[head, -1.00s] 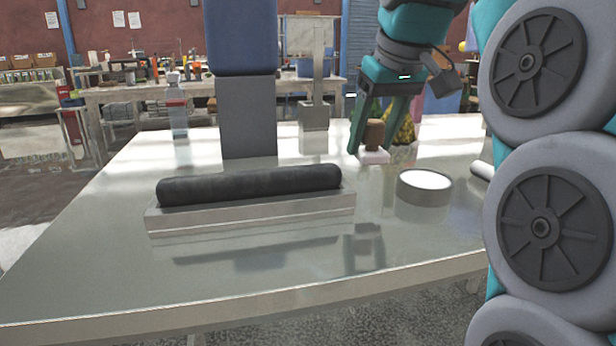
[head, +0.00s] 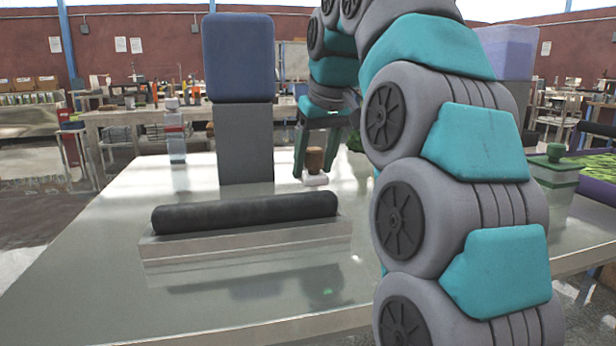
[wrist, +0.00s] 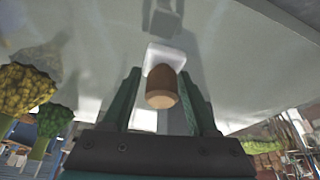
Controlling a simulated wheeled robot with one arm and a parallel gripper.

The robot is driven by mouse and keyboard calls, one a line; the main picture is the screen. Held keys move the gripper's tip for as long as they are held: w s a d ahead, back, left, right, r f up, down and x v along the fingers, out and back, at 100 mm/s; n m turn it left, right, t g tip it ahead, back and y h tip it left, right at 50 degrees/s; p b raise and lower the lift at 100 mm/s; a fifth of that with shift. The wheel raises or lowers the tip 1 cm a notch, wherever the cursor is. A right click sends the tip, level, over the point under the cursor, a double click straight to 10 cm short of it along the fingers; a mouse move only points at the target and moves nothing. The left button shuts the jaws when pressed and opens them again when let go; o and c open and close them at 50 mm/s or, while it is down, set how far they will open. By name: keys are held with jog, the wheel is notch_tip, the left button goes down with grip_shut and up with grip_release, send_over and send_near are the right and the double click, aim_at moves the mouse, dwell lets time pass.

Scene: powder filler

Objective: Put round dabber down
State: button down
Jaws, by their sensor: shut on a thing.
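The round dabber (head: 315,163) has a brown wooden knob and a white pad below it. My gripper (head: 316,170) is shut on it, with one finger on each side of the knob. In the head view the dabber is upright, behind the right end of the black roller; I cannot tell whether its pad touches the table. In the wrist view the dabber (wrist: 161,86) shows between the fingers (wrist: 160,95), its white pad facing the table surface.
A black roller (head: 245,212) lies on a grey tray (head: 245,247) at the front of the shiny table (head: 110,245). A blue-topped grey block (head: 238,60) and a clear bottle (head: 174,132) stand behind. A green-lidded container (head: 554,170) is at right. The front left tabletop is clear.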

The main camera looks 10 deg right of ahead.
aim_at(308, 179)
jog(key=shift+w+a+f, duration=0.1)
jog(key=shift+w+a, duration=0.3)
jog(key=shift+w, duration=0.3)
jog(key=shift+f+b, duration=0.3)
jog(key=shift+f, duration=1.4)
jog(key=shift+f, duration=0.15)
jog(key=shift+c, duration=0.8)
grip_release()
